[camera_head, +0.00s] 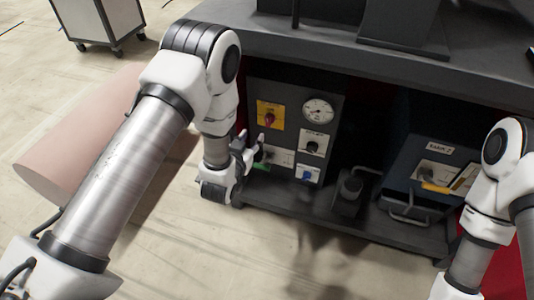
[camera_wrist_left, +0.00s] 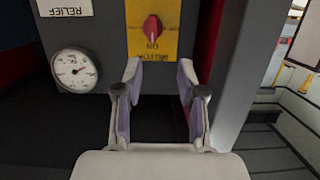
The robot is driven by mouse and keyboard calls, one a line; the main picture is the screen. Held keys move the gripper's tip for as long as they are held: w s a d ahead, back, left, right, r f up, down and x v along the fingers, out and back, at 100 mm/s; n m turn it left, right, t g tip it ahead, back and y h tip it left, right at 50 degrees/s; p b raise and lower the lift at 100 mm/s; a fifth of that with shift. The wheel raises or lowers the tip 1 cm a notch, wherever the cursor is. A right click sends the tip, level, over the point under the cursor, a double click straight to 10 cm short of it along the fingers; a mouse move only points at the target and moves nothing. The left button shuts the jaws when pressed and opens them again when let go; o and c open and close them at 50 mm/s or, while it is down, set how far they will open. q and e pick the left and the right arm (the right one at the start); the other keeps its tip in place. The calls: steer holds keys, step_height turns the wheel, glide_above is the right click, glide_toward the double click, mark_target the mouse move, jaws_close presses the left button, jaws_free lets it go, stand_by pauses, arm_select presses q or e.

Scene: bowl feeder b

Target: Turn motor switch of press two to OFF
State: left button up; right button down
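The motor switch is a red knob (camera_wrist_left: 152,29) on a yellow plate (camera_wrist_left: 172,46), with its grip pointing up and down in the left wrist view. That view shows the plate's lettering upside down, and the word by the knob reads as ON. In the head view the red knob (camera_head: 269,119) and yellow plate (camera_head: 262,107) sit at the upper left of a dark panel. My left gripper (camera_head: 257,147) is open and empty near the panel's left side, below the plate. In the wrist view its fingertips (camera_wrist_left: 158,72) are spread below the knob, apart from it. My right gripper is out of view.
The panel also carries a round gauge (camera_head: 318,111), a black knob (camera_head: 312,146), a blue knob (camera_head: 307,174) and a green part (camera_head: 284,158). The bench top (camera_head: 320,42) overhangs the panel.

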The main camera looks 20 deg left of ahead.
mark_target(267, 120)
arm_select(q)
steer(key=w+t+b, duration=0.1)
steer(key=w+b, duration=0.1)
steer(key=w, duration=0.1)
steer(key=w+d+f+b, duration=0.1)
steer(key=w+b, duration=0.2)
steer(key=w, duration=0.1)
steer(key=w+f+t+b, duration=0.1)
steer(key=w+b, duration=0.1)
steer(key=w, duration=0.2)
steer(key=shift+d+t+b, duration=0.15)
steer(key=shift+t+b, duration=0.15)
steer(key=shift+b, duration=0.05)
jaws_close()
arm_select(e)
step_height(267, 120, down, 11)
